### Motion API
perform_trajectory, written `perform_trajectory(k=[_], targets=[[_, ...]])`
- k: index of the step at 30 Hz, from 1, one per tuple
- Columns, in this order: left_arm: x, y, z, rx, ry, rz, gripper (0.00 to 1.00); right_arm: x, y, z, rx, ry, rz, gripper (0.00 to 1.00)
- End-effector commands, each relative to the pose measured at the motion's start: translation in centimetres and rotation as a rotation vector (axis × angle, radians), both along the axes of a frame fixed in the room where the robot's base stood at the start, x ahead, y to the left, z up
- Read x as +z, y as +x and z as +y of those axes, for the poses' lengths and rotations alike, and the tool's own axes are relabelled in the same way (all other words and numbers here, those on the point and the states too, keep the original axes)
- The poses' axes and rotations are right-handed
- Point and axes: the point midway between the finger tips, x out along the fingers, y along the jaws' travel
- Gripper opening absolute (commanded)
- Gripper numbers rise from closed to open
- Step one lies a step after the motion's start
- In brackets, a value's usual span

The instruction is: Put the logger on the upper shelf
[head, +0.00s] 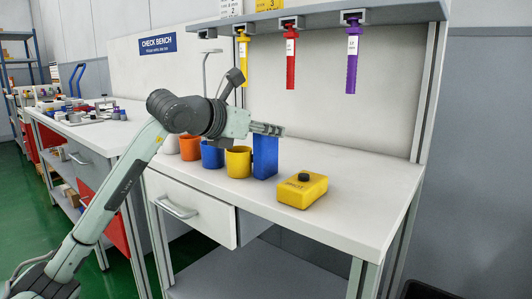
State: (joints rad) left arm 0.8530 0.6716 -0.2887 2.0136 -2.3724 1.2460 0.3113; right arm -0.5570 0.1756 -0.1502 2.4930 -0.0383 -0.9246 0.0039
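A yellow box with a black knob on top (302,190), which looks like the logger, sits on the white bench top (350,205) near its front right. The grey upper shelf (400,13) runs above the bench; its top surface is hidden from this low angle. My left gripper (270,129) is above the bench, pointing right, up and to the left of the yellow box and apart from it. Its fingers are seen side-on and the gap between them is unclear. My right gripper is out of view.
A tall blue container (265,157) stands just below my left gripper's fingers, beside yellow (238,162), blue (212,155) and orange (190,148) cups. Yellow, red (291,47) and purple (352,58) tools hang under the shelf. Bench space right of the yellow box is clear.

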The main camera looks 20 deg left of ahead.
Motion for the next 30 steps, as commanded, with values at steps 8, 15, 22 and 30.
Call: perform_trajectory(k=[8,15,22,30], targets=[[0.0,0.0,0.0,0.000,0.000,0.001,0.00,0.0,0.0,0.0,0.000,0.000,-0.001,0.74],[0.1,0.0,0.0,0.000,0.000,-0.001,0.00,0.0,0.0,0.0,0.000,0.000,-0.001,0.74],[0.4,0.0,0.0,0.000,-0.001,-0.002,0.00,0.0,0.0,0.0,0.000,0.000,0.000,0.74],[3.4,0.0,0.0,0.001,-0.001,-0.006,0.00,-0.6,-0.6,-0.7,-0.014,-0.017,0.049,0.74]])
